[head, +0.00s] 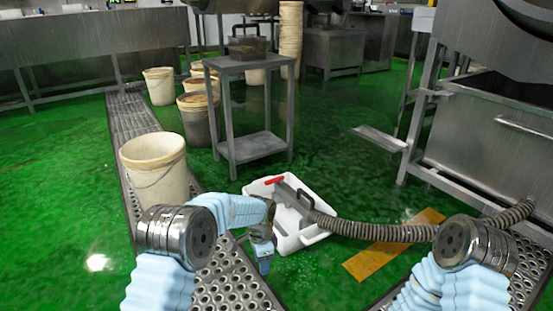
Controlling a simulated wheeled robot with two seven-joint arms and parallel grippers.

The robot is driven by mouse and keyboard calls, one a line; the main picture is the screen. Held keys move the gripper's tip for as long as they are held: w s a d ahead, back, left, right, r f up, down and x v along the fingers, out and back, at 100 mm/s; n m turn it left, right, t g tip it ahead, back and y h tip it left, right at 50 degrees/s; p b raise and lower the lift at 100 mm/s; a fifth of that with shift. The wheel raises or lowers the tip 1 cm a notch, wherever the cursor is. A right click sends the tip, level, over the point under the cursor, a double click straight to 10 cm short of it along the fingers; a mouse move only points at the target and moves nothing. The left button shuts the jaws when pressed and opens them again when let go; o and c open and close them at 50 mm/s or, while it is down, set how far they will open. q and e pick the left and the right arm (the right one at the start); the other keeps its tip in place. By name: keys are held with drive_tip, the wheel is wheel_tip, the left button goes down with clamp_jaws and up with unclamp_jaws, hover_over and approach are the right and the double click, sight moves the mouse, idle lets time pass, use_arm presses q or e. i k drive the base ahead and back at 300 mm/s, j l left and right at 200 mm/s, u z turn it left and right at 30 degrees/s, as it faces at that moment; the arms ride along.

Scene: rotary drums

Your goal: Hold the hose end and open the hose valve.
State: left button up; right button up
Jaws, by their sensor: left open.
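A grey ribbed hose (375,230) runs in from the right, and its end lies in a white tub (285,243) on the floor. The hose end carries a grey valve body (291,194) with a red handle (274,181) at the tub's far left rim. My left gripper (263,264) points down just left of the tub's near side, open and empty, apart from the hose and valve. My right arm shows at the lower right, but its gripper is out of view.
A metal stand (231,130) is behind the tub. A steel machine (480,140) stands at the right. A yellow floor patch (375,262) lies under the hose.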

sight(281, 179)
drive_tip(key=i+j+z, duration=0.2)
drive_tip(key=i+j, duration=0.2)
drive_tip(key=i+j+z, duration=0.2)
drive_tip(key=i+j, duration=0.25)
drive_tip(key=i+j+z, duration=0.2)
drive_tip(key=i+j, duration=0.35)
drive_tip(key=i+j+z, duration=0.2)
drive_tip(key=i+j, duration=0.2)
drive_tip(key=j, duration=0.2)
